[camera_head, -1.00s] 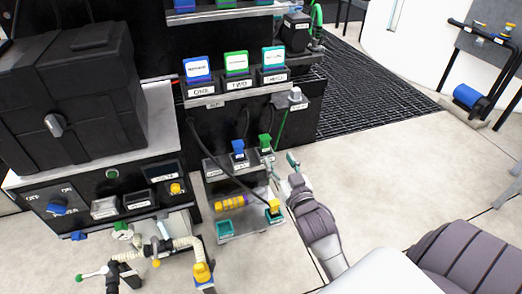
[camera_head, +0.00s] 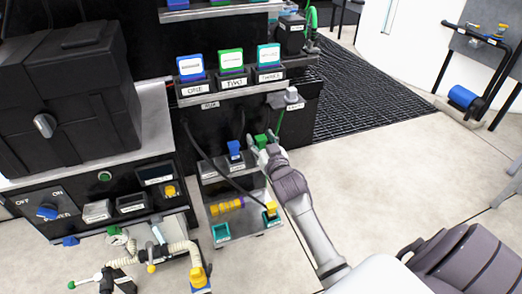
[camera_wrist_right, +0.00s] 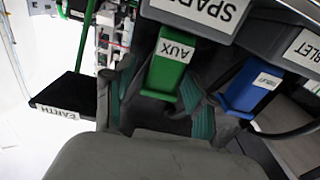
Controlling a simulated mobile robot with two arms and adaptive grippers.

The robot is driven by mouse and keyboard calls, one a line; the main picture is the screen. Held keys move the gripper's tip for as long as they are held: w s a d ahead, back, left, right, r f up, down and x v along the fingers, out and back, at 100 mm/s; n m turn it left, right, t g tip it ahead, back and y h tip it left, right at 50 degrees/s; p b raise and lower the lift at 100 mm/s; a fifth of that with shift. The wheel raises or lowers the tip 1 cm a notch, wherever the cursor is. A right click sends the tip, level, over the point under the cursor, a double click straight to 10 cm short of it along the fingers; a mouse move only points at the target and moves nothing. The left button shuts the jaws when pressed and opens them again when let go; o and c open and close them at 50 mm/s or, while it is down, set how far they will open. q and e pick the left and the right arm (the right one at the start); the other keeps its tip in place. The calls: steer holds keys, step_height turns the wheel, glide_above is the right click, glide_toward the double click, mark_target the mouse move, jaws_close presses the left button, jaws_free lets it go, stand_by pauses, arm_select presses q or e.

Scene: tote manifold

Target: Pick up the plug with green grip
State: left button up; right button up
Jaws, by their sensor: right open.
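The plug with green grip (camera_head: 260,140) sits upright at the right end of the rack in the head view. In the right wrist view my right gripper (camera_wrist_right: 160,98) is open around the green grip, with teal pads on the fingers. Whether the pads touch the plug I cannot tell. My left gripper is not in view.
A blue plug (camera_head: 235,149) stands close beside the green one, and also shows in the right wrist view (camera_wrist_right: 250,88). A yellow plug (camera_head: 271,209) is lower down. A black cable (camera_head: 229,181) crosses the rack. A black EARTH block (camera_wrist_right: 67,103) is near one finger. Open floor lies right.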

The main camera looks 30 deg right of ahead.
jaws_close()
steer(key=shift+r, duration=0.15)
steer(key=shift+r, duration=0.25)
step_height(320, 180, up, 3)
steer(key=shift+r+p, duration=0.15)
steer(key=shift+p, duration=0.55)
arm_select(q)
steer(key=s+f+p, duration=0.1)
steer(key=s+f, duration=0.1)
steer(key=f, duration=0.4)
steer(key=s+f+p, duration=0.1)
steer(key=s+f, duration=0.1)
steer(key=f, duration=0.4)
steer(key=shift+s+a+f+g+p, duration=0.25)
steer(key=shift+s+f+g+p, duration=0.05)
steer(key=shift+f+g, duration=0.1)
arm_select(e)
steer(key=s+d+r, duration=0.4)
steer(key=s+r, duration=0.3)
steer(key=s, duration=0.4)
